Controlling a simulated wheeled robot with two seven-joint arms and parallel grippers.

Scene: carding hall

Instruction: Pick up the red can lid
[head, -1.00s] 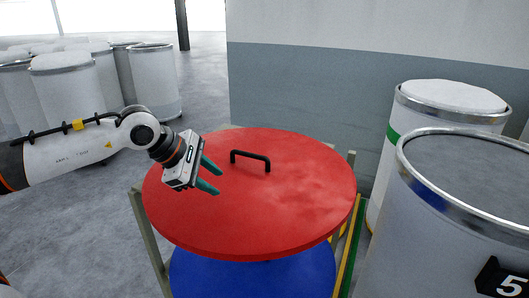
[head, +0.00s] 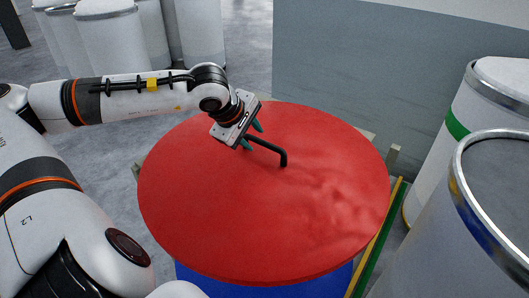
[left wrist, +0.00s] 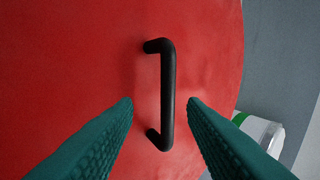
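The red can lid (head: 260,215) is a large round disc with a black bar handle (head: 268,147) near its far side. My left gripper (head: 251,137) is over the lid at the handle's left end. In the left wrist view its two green fingers (left wrist: 160,103) are open, one on each side of the handle (left wrist: 167,95), with gaps on both sides. I cannot tell whether the fingertips are down at the handle's height. My right gripper is not in view.
At the right are a large grey can (head: 475,235) and a white can with a green band (head: 490,105). A grey wall (head: 370,75) stands behind. Several white cans (head: 115,40) stand at the back left.

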